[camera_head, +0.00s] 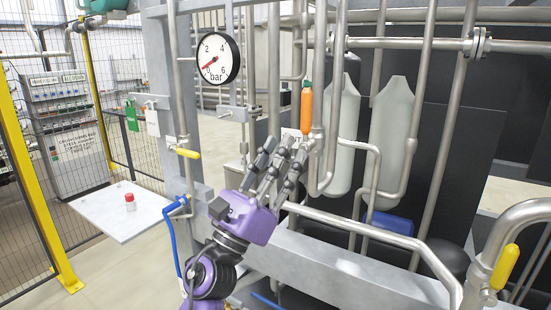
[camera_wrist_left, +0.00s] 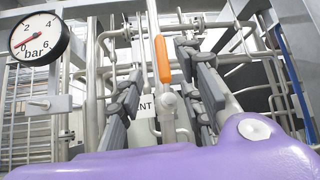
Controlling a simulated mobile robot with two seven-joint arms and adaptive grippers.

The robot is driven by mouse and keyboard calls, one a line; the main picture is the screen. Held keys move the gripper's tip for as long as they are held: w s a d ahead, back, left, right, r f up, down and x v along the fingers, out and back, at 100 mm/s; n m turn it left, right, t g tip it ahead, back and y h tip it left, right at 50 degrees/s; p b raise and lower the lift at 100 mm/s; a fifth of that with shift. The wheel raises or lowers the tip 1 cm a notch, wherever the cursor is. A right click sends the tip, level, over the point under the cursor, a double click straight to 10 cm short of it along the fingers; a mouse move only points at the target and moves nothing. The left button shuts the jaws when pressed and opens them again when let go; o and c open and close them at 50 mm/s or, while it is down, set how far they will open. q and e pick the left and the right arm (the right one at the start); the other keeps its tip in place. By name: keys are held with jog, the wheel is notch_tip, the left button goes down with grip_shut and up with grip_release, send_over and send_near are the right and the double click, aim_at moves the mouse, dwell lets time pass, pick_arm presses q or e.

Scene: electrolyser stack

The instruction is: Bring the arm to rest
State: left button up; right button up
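My left gripper (camera_head: 284,148) is raised in front of the pipework in the head view, with its purple wrist below it. Its dark grey fingers are spread apart and hold nothing visible. In the wrist view the fingers of the left gripper (camera_wrist_left: 160,65) stand on both sides of an orange valve handle (camera_wrist_left: 162,60), with a gap. In the head view this upright orange handle (camera_head: 306,106) is just above and right of the fingertips; the exact depth between them is unclear. My right gripper is in neither view.
A pressure gauge (camera_head: 219,58) hangs above the gripper. A grey tank (camera_head: 345,140) and steel pipes stand right of the hand. A horizontal rail (camera_head: 345,222) runs close beside the wrist. A white shelf (camera_head: 105,213) with a small red-capped jar (camera_head: 130,203) is at left. Open floor lies below.

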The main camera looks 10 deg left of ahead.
pick_arm(q)
jog(key=shift+s+a+f, duration=0.15)
jog(key=shift+s+f, duration=0.15)
jog(key=shift+f, duration=0.05)
